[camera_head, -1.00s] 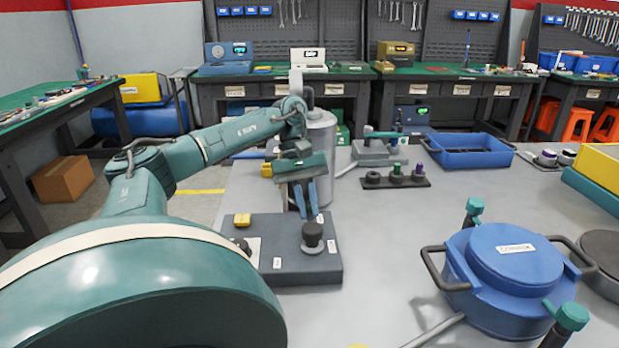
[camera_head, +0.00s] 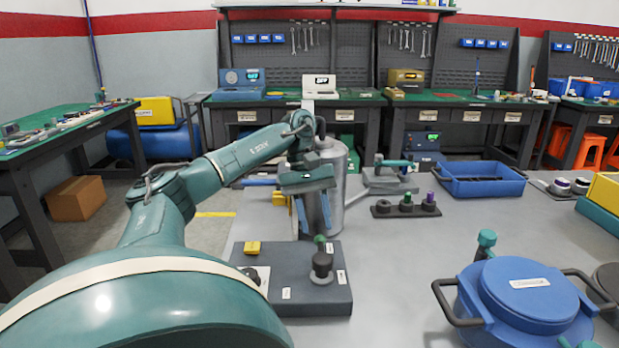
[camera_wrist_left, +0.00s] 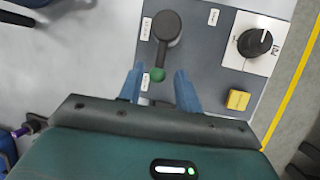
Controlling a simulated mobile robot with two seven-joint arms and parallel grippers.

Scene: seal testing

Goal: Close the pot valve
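A valve lever with a round black hub (camera_wrist_left: 170,26) and a green tip (camera_wrist_left: 158,74) sits on a dark grey panel box (camera_wrist_left: 200,65); the lever (camera_head: 322,263) also shows in the head view on the panel box (camera_head: 300,297). My left gripper (camera_wrist_left: 159,70) is open, its two blue fingers on either side of the green tip, with visible gaps. In the head view my left gripper (camera_head: 315,225) hangs over the far part of the box, just behind the lever. The labels are too small to read. A blue lidded pot (camera_head: 525,300) stands at the right. My right gripper is out of view.
The box also carries a yellow block (camera_wrist_left: 237,100) and a black dial (camera_wrist_left: 255,42). A grey metal cylinder (camera_head: 338,175) stands close behind my left gripper. A rack of small plugs (camera_head: 405,208) and a blue tray (camera_head: 482,180) lie farther back. The table's middle is clear.

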